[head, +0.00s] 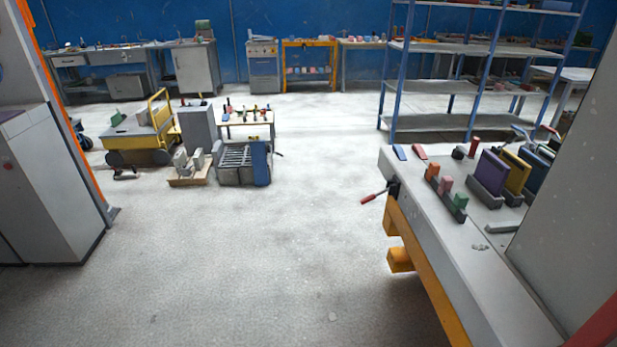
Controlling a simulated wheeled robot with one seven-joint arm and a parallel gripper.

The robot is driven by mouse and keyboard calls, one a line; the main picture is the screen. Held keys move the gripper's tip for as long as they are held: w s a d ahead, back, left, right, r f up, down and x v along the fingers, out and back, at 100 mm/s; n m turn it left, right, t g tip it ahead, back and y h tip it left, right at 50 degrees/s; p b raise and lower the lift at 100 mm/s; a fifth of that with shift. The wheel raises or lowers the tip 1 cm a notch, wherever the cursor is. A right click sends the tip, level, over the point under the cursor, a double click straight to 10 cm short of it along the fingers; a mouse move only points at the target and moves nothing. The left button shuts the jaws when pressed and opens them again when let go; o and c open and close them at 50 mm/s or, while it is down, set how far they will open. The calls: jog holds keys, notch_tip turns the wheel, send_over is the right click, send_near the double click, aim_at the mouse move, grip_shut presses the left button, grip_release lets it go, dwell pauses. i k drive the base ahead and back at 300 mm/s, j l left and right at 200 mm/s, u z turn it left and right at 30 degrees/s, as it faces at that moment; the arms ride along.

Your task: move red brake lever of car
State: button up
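A lever with a red grip (374,197) sticks out to the left from a dark mount (394,187) at the far left corner of the grey workbench (445,245). It slants slightly downward toward its red end. It is the only red lever I can make out clearly; whether it is the brake lever cannot be told. A yellow wheeled cart (138,142) with an upright yellow handle stands at the back left; no red lever is clear on it. My gripper is not in view.
Pale floor (250,260) is open in the middle. A grey cabinet (45,185) stands at left, and a large grey panel (570,210) blocks the right. A blue-framed shelf (440,122) stands behind the workbench. A low toolbox (240,165) sits on the floor ahead.

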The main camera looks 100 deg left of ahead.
aim_at(369, 198)
jog(key=u, duration=2.2)
jog(key=i+l, duration=0.1)
jog(key=i, duration=0.85)
